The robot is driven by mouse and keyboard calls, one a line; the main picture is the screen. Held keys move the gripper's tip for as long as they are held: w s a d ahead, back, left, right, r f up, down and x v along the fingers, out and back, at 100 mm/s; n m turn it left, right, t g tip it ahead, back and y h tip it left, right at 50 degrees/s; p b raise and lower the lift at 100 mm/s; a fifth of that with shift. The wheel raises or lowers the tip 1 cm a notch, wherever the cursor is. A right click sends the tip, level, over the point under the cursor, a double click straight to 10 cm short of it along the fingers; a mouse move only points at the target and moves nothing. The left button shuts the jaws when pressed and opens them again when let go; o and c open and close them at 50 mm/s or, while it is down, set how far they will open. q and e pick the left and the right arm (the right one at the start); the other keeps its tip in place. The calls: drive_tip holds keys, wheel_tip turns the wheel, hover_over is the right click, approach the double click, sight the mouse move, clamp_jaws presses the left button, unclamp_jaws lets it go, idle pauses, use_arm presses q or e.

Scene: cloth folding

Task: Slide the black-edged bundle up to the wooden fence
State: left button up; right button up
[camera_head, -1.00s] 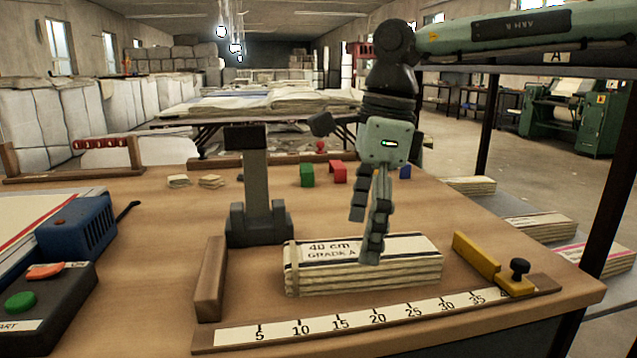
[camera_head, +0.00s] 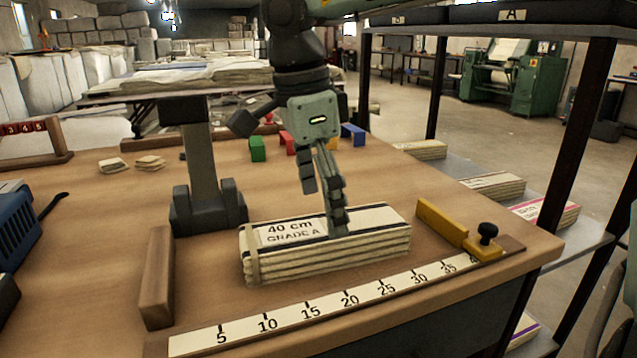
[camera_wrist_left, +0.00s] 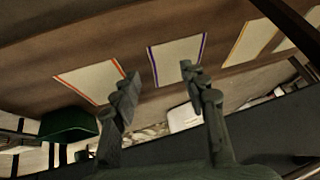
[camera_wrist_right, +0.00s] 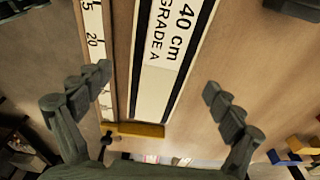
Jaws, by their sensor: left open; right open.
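The bundle (camera_head: 325,258), a stack of pale cloth with black stripes along its top and a "40 cm GRADE A" label, lies flat on the table. It also shows in the right wrist view (camera_wrist_right: 152,85). The wooden fence (camera_head: 158,280), a brown upright block, stands left of it with a clear gap. My right gripper (camera_head: 323,212) is open and points down over the bundle; in the right wrist view its fingers (camera_wrist_right: 158,80) are spread to either side of the bundle. My left gripper (camera_wrist_left: 160,75) is open and empty, and is out of the head view.
A numbered ruler strip (camera_head: 330,306) runs along the front edge. A yellow stop (camera_head: 442,222) with a black knob stands right of the bundle. A dark grey post (camera_head: 200,160) stands behind the fence. Coloured blocks (camera_head: 257,148) lie at the back. A shelf rack (camera_head: 478,165) stands right.

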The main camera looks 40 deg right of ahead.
sight(325, 226)
drive_tip(key=shift+d+f, duration=0.15)
drive_tip(key=shift+f, duration=0.85)
drive_tip(key=shift+d+f, duration=0.15)
drive_tip(key=shift+f, duration=0.8)
drive_tip(key=c, duration=1.4)
